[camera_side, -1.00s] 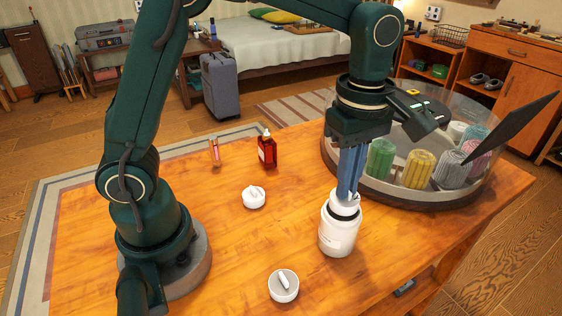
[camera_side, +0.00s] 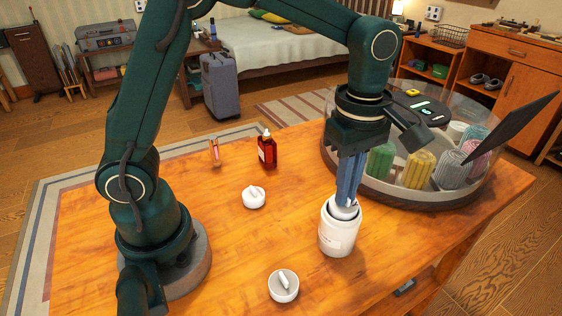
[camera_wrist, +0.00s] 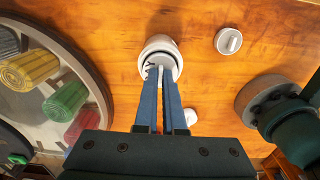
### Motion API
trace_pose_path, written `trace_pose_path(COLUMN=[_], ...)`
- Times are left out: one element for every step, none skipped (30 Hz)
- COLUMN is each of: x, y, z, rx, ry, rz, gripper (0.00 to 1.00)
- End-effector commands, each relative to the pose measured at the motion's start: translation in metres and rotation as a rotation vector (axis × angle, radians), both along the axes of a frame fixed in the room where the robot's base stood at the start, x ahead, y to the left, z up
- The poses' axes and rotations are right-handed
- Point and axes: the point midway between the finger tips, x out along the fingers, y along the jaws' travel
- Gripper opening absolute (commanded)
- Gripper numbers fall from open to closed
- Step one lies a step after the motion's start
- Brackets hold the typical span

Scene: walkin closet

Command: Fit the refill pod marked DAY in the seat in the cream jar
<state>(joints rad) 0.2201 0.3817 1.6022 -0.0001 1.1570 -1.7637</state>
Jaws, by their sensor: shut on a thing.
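The cream jar (camera_side: 338,238) is a white, upright jar at the right front of the table, with a label too small to read. My gripper (camera_side: 346,203) points down over it, its long blue fingers shut on the grip of a white refill pod (camera_side: 343,212). In the wrist view the jar (camera_wrist: 160,42) surrounds the fingertips and pod. Two similar white round pieces with raised grips lie on the table, one behind left (camera_side: 254,198), one in front (camera_side: 284,288).
A round, clear-walled case (camera_side: 375,190) with coloured ribbed rolls stands right behind the jar. A red bottle (camera_side: 267,150) and a small vial (camera_side: 214,152) stand at the table's back. The table between jar and my base is mostly clear.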

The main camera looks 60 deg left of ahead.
Motion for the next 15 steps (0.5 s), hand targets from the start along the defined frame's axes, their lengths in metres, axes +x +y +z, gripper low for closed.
trace_pose_path(x=[-0.0001,-0.0002,-0.0002,-0.0003,-0.0003,-0.0004,-0.0005,-0.0005,-0.0005,-0.0005,-0.0005,-0.0005,-0.0005,-0.0005,-0.0005], y=[0.0000,0.0000,0.0000,0.0000,0.0001,0.0001,0.0001,0.0001,0.0001,0.0001,0.0001,0.0001,0.0001,0.0001,0.0001], z=[-0.0009,-0.0013,-0.0018,-0.0023,-0.0027,-0.0033,-0.0037,-0.0041,-0.0047,-0.0052,-0.0056,-0.0061,-0.0066,-0.0070,-0.0075], rx=[0.000,0.000,0.000,0.000,0.000,0.000,0.000,0.000,0.000,0.000,0.000,0.000,0.000,0.000,0.000], ry=[0.001,0.001,0.001,0.001,0.001,0.002,0.002,0.002,0.002,0.002,0.001,0.001,0.001,0.001,0.001], rz=[0.000,0.000,0.000,0.000,0.000,0.000,0.000,0.000,0.000,0.000,0.000,0.000,0.000,0.000,0.000], gripper=[0.00,0.00,0.00,0.00,0.00,0.00,0.00,0.00,0.00,0.00,0.00,0.00,0.00,0.00,0.00])
